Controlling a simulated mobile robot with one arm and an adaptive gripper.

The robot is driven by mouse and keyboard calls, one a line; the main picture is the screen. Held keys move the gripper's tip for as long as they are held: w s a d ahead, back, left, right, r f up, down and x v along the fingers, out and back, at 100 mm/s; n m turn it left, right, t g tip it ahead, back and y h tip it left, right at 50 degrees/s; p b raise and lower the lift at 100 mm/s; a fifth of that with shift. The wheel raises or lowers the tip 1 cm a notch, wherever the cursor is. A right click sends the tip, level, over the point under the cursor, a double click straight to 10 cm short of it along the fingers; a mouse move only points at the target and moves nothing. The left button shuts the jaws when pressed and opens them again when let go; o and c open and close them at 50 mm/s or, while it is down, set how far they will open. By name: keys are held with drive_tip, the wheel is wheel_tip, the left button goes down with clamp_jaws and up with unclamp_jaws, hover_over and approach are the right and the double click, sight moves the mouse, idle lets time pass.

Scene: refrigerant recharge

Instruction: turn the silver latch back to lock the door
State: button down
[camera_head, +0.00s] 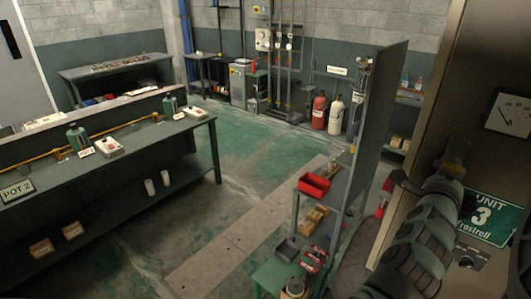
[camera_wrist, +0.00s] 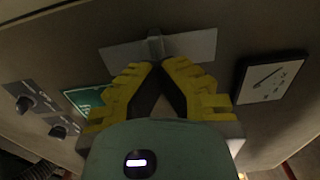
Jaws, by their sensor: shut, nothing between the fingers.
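The silver latch (camera_wrist: 196,46) shows in the wrist view as a flat pale bar across the panel, with a small upright piece at its middle. My gripper (camera_wrist: 160,66) has yellow fingers that meet at the tips just below that middle piece. The gripper is shut and empty. Whether the fingertips touch the latch, I cannot tell. In the head view my gripper (camera_head: 455,160) is at the right, against the brown panel of the unit (camera_head: 450,110). The latch is not visible there, behind my gripper and arm.
A dial gauge (camera_wrist: 270,77) is right of the latch and a green sign (camera_wrist: 86,98) is left of it. Two dark knobs (camera_wrist: 25,103) are farther left. In the head view a shelf with a red bin (camera_head: 314,185) stands left of my arm. Open floor (camera_head: 235,150) lies beyond.

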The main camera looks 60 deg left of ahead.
drive_tip(key=m+b, duration=0.2)
drive_tip(key=m, duration=0.2)
drive_tip(key=shift+b, duration=0.4)
drive_tip(key=shift+m, duration=0.3)
drive_tip(key=m+b, duration=0.1)
drive_tip(key=m, duration=0.3)
idle(0.4)
drive_tip(key=shift+m+p, duration=1.2)
drive_tip(key=shift+m, duration=1.2)
